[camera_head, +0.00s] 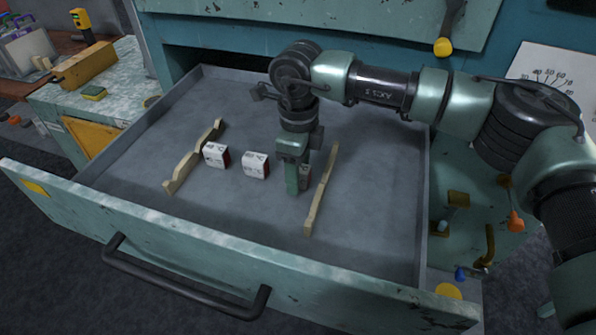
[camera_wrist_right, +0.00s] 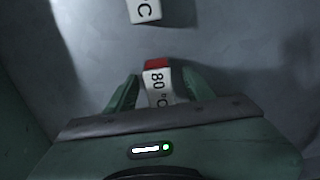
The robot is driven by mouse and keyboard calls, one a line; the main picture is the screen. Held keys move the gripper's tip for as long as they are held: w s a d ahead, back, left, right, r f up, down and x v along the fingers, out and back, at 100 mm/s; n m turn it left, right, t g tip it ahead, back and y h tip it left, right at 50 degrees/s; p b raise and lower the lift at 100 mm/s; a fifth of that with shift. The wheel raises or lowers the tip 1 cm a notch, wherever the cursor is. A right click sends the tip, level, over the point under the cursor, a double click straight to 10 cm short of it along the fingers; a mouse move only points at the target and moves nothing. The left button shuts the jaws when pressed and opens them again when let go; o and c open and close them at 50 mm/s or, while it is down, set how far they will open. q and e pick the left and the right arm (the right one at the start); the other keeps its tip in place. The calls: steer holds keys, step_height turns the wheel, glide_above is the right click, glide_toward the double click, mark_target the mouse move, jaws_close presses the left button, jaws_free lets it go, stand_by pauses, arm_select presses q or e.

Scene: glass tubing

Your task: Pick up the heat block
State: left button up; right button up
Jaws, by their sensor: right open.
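Small white blocks with red ends and dark lettering stand in a row in the open drawer. One white block (camera_head: 216,155) is at the left, another (camera_head: 255,165) is in the middle, and a third (camera_head: 306,174) is mostly hidden behind my right gripper (camera_head: 294,190). In the right wrist view, a block marked "80 °C" (camera_wrist_right: 157,84) with a red end lies between the two fingers of my right gripper (camera_wrist_right: 160,88). The fingers are open, one on each side of it. Part of another lettered block (camera_wrist_right: 145,11) shows at the top edge. My left gripper is not in view.
Two notched wooden rails (camera_head: 190,160) and (camera_head: 322,190) lie in the drawer (camera_head: 375,240), on either side of the blocks. The drawer has raised walls and a dark front handle (camera_head: 185,284). Its floor is clear at the right and front.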

steer(key=shift+c, duration=0.3)
jaws_close()
steer(key=shift+w+r, duration=0.1)
steer(key=shift+r, duration=0.4)
step_height(320, 180, up, 19)
steer(key=b, duration=0.3)
steer(key=shift+b, duration=0.35)
